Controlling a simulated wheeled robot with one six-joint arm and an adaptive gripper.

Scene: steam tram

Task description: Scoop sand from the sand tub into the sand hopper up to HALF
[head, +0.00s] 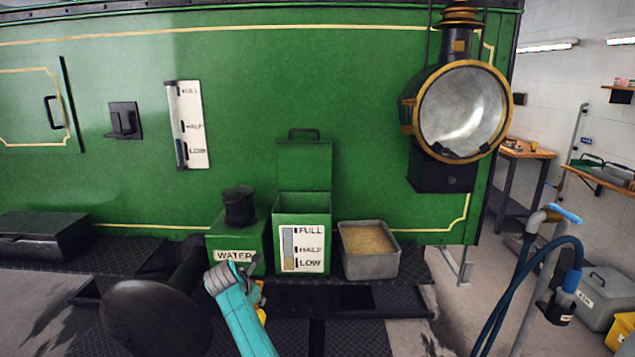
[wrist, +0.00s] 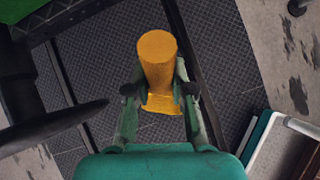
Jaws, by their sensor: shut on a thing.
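The green sand hopper (head: 302,203) stands against the tram's side with its lid raised. Its front gauge (head: 289,250) reads FULL, HALF and LOW. A tan fill shows in the lower strip, but its exact level is too small to read. The grey sand tub (head: 371,266) stands just right of the hopper, with sand (head: 368,239) in it. My gripper (wrist: 160,92) is shut on a yellow scoop (wrist: 157,48). In the head view my gripper is low in front of the hopper and mostly hidden by my teal arm. No sand shows on the scoop's visible part.
A green WATER box (head: 222,243) with a black cap stands left of the hopper. A large lamp (head: 462,112) overhangs the right. A hose stand (head: 535,270) is at the far right. A black round shape (head: 155,315) lies left of my arm.

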